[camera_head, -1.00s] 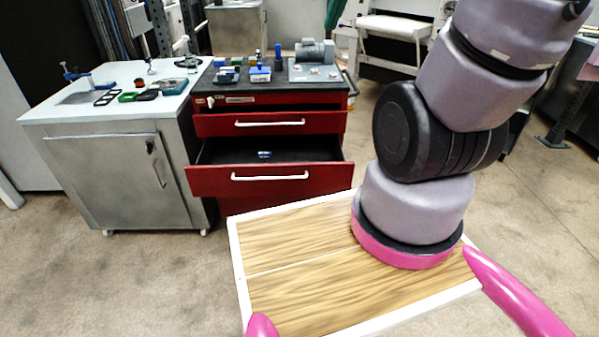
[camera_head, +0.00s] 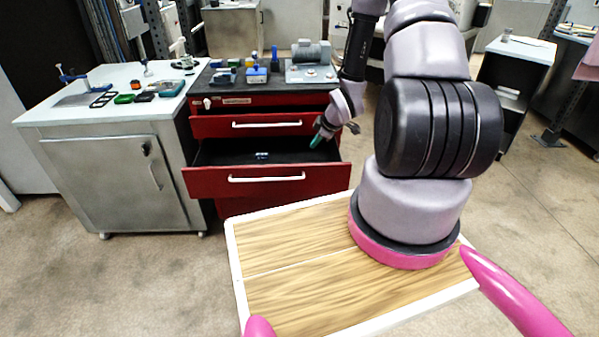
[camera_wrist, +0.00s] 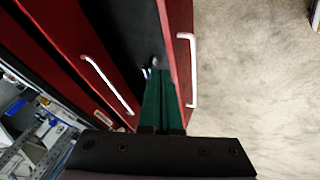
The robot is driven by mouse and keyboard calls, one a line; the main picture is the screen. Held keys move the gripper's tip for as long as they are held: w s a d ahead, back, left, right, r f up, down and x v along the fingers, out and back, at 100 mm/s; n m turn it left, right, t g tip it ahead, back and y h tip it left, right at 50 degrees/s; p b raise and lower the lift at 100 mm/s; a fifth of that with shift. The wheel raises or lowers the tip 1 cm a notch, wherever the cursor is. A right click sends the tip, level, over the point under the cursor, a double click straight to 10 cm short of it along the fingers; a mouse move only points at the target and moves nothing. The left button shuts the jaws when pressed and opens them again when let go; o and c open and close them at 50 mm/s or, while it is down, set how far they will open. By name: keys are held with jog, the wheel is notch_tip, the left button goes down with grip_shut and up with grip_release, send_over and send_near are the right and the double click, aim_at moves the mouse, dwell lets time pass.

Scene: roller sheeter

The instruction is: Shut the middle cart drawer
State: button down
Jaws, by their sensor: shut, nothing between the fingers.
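The red cart (camera_head: 235,209) stands ahead of me. Its middle drawer (camera_head: 213,182) is pulled out, with a white bar handle (camera_head: 266,179) on its front and a small blue and white item (camera_head: 262,155) on its dark floor. My gripper (camera_head: 316,141) is at the right end of the open drawer, with its green fingers shut and empty. In the wrist view the green fingers (camera_wrist: 163,100) reach over the drawer's opening, just behind the inner side of its front panel (camera_wrist: 179,50). I cannot tell whether they touch it.
The drawer above (camera_head: 207,126) is nearly flush. Tools and a grey machine (camera_head: 310,62) sit on the cart's top. A grey cabinet (camera_head: 95,170) with a white top stands close on the left. The floor at right is open.

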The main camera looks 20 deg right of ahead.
jog(key=n+y, duration=0.1)
jog(key=n, duration=0.1)
send_near(299, 171)
jog(key=x, duration=0.2)
jog(key=a+x, duration=0.1)
jog(key=x, duration=0.1)
jog(key=s+x, duration=0.1)
jog(key=x, duration=0.2)
jog(key=shift+a+f, duration=0.2)
jog(key=shift+w, duration=0.15)
